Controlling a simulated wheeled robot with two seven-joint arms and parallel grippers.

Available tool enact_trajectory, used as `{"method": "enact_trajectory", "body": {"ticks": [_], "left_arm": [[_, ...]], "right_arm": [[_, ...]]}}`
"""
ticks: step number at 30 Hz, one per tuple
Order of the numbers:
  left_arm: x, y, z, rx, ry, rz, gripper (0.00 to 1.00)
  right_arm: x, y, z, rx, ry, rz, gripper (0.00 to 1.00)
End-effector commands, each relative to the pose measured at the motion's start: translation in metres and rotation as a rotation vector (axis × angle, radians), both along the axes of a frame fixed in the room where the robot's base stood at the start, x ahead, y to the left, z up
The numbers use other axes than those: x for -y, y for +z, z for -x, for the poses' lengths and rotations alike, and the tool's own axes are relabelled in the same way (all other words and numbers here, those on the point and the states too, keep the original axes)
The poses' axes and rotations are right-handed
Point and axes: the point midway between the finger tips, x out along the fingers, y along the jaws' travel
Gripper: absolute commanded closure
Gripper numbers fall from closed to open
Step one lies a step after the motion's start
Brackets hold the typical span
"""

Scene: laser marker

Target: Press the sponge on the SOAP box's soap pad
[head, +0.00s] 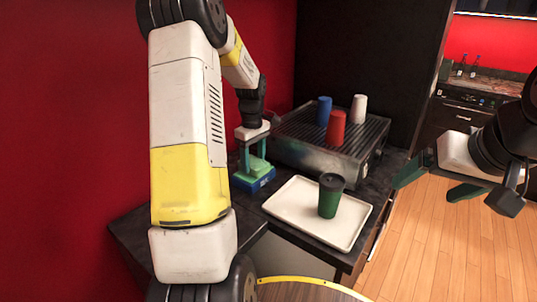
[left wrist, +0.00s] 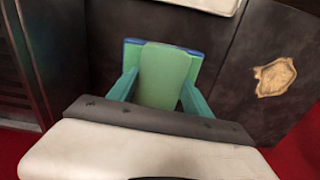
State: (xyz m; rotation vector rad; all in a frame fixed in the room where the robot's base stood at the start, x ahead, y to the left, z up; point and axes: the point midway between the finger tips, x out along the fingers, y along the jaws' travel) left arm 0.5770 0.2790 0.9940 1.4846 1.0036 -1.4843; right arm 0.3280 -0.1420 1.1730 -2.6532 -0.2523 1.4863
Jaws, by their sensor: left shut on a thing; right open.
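My left gripper (head: 254,160) points down over a blue box (head: 262,183) with small white lettering that I cannot read for certain. It is shut on a green sponge (left wrist: 165,75), which fills the space between its teal fingers. The sponge (head: 257,164) is right above or on the box; I cannot tell whether they touch. The blue box (left wrist: 133,41) shows as thin edges beyond the sponge in the left wrist view, and its pad is hidden. My right gripper (head: 428,190) is open and empty at the right, over the floor.
A white tray (head: 285,208) with a dark green lidded cup (head: 330,195) lies to the right of the box. Behind stands a ribbed dark machine (head: 300,149) carrying blue (head: 324,110), red (head: 336,127) and white (head: 359,108) cups. The red wall is close at left.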

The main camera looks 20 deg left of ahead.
Motion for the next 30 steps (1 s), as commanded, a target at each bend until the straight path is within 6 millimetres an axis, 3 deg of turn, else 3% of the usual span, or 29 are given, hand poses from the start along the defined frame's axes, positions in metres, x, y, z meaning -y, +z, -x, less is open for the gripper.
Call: {"method": "enact_trajectory", "body": {"ticks": [30], "left_arm": [[0.0003, -0.0060, 0.0006, -0.002, 0.000, 0.000, 0.75]], "right_arm": [[0.0000, 0.0000, 0.0000, 0.000, 0.000, 0.000, 0.16]]}}
